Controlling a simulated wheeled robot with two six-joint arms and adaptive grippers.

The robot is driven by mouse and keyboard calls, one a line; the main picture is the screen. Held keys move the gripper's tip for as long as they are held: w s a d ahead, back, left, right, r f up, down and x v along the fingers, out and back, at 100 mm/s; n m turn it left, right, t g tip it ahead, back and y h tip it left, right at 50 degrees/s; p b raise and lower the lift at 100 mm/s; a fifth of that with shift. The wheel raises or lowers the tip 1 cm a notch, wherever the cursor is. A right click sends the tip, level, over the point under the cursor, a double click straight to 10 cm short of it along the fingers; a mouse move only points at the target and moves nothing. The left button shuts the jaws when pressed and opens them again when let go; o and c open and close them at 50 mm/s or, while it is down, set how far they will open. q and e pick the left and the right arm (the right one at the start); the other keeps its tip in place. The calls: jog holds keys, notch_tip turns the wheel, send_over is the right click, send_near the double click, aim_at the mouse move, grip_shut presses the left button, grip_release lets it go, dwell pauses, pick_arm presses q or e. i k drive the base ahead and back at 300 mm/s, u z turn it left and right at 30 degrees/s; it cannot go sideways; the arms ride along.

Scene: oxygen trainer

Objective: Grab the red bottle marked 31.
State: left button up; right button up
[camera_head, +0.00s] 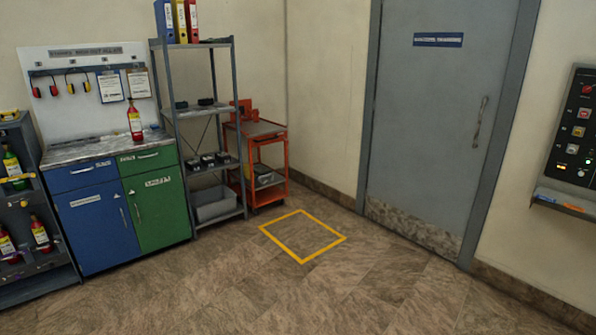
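A red bottle (135,120) stands upright on the right part of the cabinet's worktop (84,153); any number on it is too small to read. Two more red bottles stand in the lower part of the rack at the left edge, one at the far left (7,247) and one beside it (40,235). A green bottle (12,165) stands in the rack above them. I cannot tell which bottle is marked 31. Neither of my grippers shows in this view.
The cabinet has a blue door (97,225) and a green door (157,210). A grey shelf unit (160,85) and an orange cart (267,130) stand to its right. A yellow square (322,250) marks clear floor before a closed grey door (440,110). A control panel (577,130) hangs at right.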

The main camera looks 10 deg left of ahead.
aim_at(133, 114)
jog(key=u, duration=0.35)
jog(key=i, duration=3.05)
jog(key=u, duration=0.85)
jog(key=i, duration=2.55)
jog(key=u, duration=0.4)
